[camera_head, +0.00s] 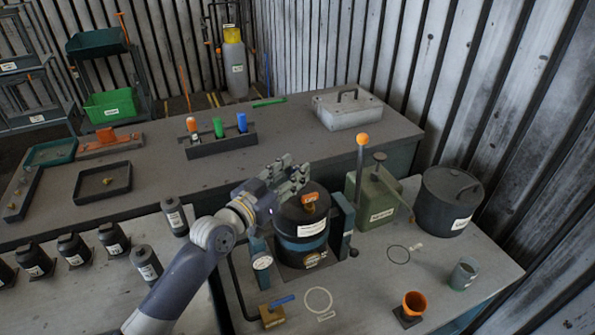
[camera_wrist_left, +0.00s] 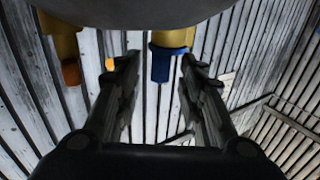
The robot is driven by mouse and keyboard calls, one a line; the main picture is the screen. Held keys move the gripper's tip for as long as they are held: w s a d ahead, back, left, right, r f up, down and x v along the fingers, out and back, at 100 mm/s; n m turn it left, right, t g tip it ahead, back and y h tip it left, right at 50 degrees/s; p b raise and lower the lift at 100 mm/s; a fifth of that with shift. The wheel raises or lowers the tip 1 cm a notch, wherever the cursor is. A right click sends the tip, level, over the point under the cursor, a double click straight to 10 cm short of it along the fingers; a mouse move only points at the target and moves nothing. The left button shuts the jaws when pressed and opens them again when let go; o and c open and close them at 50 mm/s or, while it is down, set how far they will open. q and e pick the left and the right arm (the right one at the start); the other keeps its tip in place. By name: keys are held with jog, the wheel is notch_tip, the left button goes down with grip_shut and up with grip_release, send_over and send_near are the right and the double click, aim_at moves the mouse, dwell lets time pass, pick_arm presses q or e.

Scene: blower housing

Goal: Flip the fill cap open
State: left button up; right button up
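The blower housing (camera_head: 301,246) is a dark drum with a blue band, standing in a bracket on the near bench. An orange cap (camera_head: 310,198) sits on its dark lid and looks like the fill cap; I cannot tell if it is shut. My left gripper (camera_head: 297,172) is just behind and above the lid, apart from the cap as far as I can see. In the left wrist view its two fingers (camera_wrist_left: 160,75) are spread with nothing gripped. A blue-ended yellow part (camera_wrist_left: 160,62) shows beyond them. My right gripper is not in view.
Right of the housing stand a green can (camera_head: 372,200), an orange-knobbed lever (camera_head: 362,140) and a dark lidded pot (camera_head: 446,203).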

pick_arm(q)
jog(key=shift+x, duration=1.25)
grip_shut()
jog(key=shift+r, duration=0.1)
